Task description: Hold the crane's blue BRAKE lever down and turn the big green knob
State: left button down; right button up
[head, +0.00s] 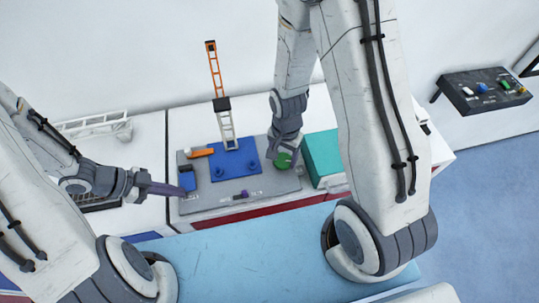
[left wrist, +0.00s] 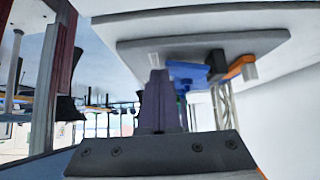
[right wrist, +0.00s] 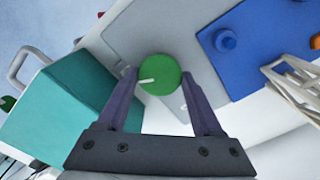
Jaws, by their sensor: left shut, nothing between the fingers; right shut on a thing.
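The green knob (head: 283,161) is at the right end of the grey crane panel (head: 245,187). My right gripper (head: 285,150) is shut on it from above. In the right wrist view the round knob (right wrist: 160,75) lies between the fingertips, its white mark pointing left. The blue BRAKE lever (head: 187,181) is at the panel's left end. My left gripper (head: 183,190) is shut and empty, with its fingertips at the lever. In the left wrist view the shut fingers (left wrist: 160,85) overlap the near side of the blue lever (left wrist: 188,72); contact is unclear.
A small crane mast (head: 215,75), white below and orange above, stands on a blue plate (head: 235,167) between the grippers. A teal box (head: 321,155) stands right of the knob. A dark control box (head: 485,91) is far right.

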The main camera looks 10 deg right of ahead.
aim_at(283, 160)
jog(key=shift+m, duration=0.3)
dwell(0.4)
jog(key=o, duration=1.4)
jog(key=shift+c, duration=0.2)
notch_tip(283, 160, up, 12)
pick_arm(q)
jog(key=shift+r, duration=0.9)
